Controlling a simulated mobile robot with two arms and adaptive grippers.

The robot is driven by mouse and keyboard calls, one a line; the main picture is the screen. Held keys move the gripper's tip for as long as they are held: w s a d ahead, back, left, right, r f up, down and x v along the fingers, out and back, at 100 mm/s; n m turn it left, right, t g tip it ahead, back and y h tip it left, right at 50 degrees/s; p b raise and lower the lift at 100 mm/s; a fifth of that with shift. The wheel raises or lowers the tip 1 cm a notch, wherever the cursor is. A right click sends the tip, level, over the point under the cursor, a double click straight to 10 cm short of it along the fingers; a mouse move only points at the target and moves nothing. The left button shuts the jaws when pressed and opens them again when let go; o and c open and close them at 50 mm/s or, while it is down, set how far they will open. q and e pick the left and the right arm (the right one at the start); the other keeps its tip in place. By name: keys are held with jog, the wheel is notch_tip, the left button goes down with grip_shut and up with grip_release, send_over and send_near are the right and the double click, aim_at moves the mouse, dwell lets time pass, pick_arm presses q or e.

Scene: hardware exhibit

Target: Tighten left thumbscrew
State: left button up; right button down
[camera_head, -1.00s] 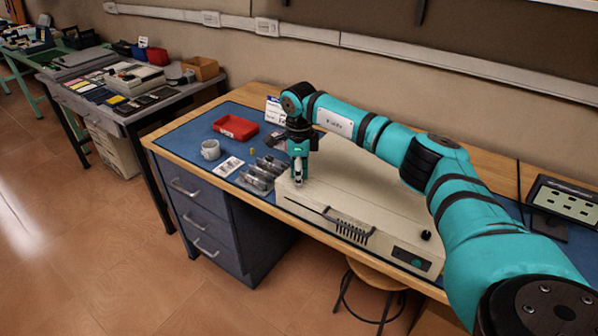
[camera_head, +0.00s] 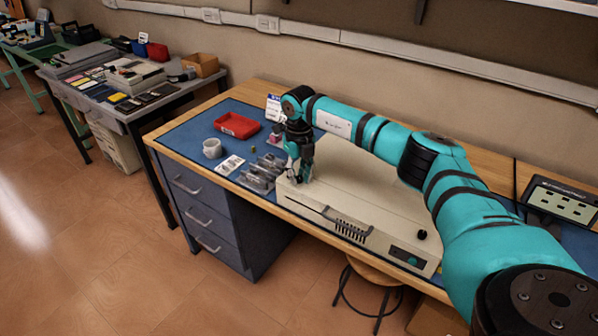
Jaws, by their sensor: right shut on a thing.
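A low cream-coloured case (camera_head: 365,205) sits on the blue-matted workbench, with a dark vent grille, a front panel and a black knob (camera_head: 421,235) at its right end. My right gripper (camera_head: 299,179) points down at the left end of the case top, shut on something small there. I take this to be the left thumbscrew, but the gripper hides it and I cannot make out its shape. My left gripper is not in view.
A dark panel device (camera_head: 562,203) stands at the right. A stool (camera_head: 372,276) is below the bench's front.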

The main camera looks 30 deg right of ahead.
aim_at(300, 177)
jog(key=m+p, duration=0.1)
jog(key=m, duration=0.4)
jog(key=shift+w+r+m+p, duration=0.1)
jog(key=shift+r+m+p, duration=0.05)
jog(key=shift+m+p, duration=0.2)
jog(key=m+p, duration=0.1)
jog(key=m, duration=0.4)
jog(key=shift+d+p, duration=0.1)
jog(key=shift+p, duration=0.25)
jog(key=c, duration=1.2)
grip_release()
notch_tip(300, 177, up, 12)
jog(key=shift+f, duration=0.1)
